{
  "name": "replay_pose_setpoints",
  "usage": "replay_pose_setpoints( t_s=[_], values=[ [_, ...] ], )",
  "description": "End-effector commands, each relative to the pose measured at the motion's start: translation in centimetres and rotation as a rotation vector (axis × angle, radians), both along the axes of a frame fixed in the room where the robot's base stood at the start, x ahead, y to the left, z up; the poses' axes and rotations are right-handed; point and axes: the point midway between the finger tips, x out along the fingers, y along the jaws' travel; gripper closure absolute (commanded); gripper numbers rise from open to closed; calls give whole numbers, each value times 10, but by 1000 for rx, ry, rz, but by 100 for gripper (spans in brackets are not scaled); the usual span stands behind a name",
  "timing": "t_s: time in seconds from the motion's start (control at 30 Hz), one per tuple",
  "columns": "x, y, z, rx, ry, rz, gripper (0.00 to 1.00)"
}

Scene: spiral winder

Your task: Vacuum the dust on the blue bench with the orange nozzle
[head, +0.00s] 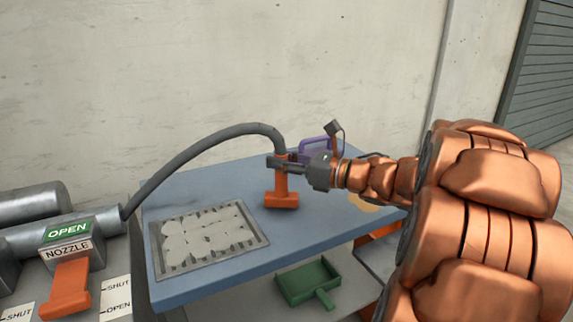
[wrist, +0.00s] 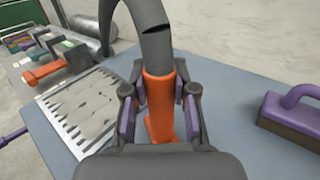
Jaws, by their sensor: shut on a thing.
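The orange nozzle (head: 281,185) stands upright over the blue bench (head: 200,286), with a grey hose (head: 190,152) arching from its top to a pipe at the left. My gripper (head: 287,162) is shut on the nozzle's upper body; the wrist view shows the purple-padded fingers either side of the nozzle (wrist: 159,100). Whether its foot touches the bench is unclear. The pale dust (head: 208,233) lies in patches within a grey slotted frame (head: 262,241), left of the nozzle. The dust also shows in the wrist view (wrist: 95,103).
A purple-handled block (wrist: 295,122) sits on the bench right of the nozzle. At the left stand a pipe with an OPEN sign (head: 68,231), a NOZZLE label and an orange lever (head: 68,287). A green dustpan (head: 308,281) lies on the lower shelf. A wall runs behind.

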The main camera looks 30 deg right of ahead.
Motion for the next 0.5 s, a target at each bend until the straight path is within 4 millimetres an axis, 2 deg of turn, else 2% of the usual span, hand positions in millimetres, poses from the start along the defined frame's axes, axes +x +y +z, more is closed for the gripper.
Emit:
replay_pose_setpoints(
  t_s=[0.5],
  values=[
    [2, 24, -2, -2, -1, 1, 100]
  ],
)
